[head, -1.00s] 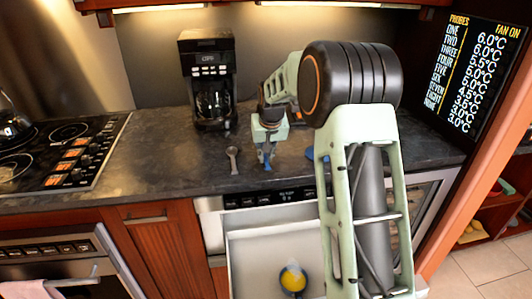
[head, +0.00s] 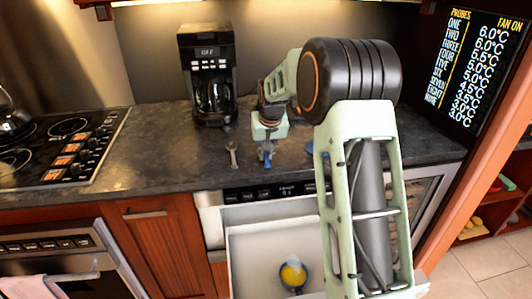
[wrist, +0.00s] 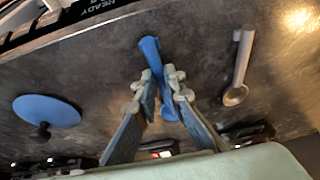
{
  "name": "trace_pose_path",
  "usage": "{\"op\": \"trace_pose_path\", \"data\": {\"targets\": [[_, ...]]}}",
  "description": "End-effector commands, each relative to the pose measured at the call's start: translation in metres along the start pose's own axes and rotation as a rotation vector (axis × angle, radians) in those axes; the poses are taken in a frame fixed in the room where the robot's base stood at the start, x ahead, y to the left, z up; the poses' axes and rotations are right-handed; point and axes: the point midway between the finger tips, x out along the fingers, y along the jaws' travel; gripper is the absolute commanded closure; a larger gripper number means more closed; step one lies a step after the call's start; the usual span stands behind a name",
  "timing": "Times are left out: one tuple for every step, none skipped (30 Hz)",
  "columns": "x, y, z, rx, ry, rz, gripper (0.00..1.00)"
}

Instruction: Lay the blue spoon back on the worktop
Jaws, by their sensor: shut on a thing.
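The blue spoon (wrist: 150,47) is held between the fingers of my gripper (wrist: 160,88) in the wrist view. Its handle points to the top of that picture and its other end shows between the fingers. In the head view my gripper (head: 266,152) points down over the front part of the dark worktop (head: 150,150). Only a small blue bit of the spoon (head: 267,164) shows below the fingers there. I cannot tell whether the spoon touches the worktop.
A grey spoon (head: 233,155) lies left of my gripper. A blue lid-like disc (wrist: 46,110) with a dark knob lies on the other side. A black coffee maker (head: 208,75) stands behind. Below, an open drawer (head: 250,245) holds a yellow ball (head: 292,274) in a blue dish.

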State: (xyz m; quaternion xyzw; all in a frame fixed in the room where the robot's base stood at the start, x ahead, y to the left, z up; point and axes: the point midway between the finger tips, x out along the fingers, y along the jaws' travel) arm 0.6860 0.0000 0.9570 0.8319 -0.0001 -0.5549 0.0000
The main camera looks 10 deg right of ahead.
Motion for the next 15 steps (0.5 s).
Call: {"op": "trace_pose_path", "data": {"targets": [[0.0013, -0.0001, 0.0006, 0.000, 0.000, 0.000, 1.00], [0.0017, -0.0001, 0.0007, 0.000, 0.000, 0.000, 1.00], [0.0023, -0.0001, 0.0009, 0.000, 0.000, 0.000, 1.00], [0.0027, -0.0001, 0.0011, 0.000, 0.000, 0.000, 1.00], [0.0020, -0.0001, 0.0007, 0.000, 0.000, 0.000, 0.87], [0.0019, -0.0001, 0.0007, 0.000, 0.000, 0.000, 0.83], [0.0018, -0.0001, 0.0007, 0.000, 0.000, 0.000, 0.80], [0.0018, -0.0001, 0.0007, 0.000, 0.000, 0.000, 0.76], [0.0018, 0.0000, 0.0007, 0.000, 0.000, 0.000, 0.72], [0.0018, 0.0000, 0.0008, 0.000, 0.000, 0.000, 0.70], [0.0018, 0.0000, 0.0008, 0.000, 0.000, 0.000, 0.70], [0.0018, 0.0000, 0.0008, 0.000, 0.000, 0.000, 0.70], [0.0018, 0.0000, 0.0008, 0.000, 0.000, 0.000, 0.70], [0.0018, 0.0000, 0.0008, 0.000, 0.000, 0.000, 0.70], [0.0018, 0.0000, 0.0008, 0.000, 0.000, 0.000, 0.70]]}}
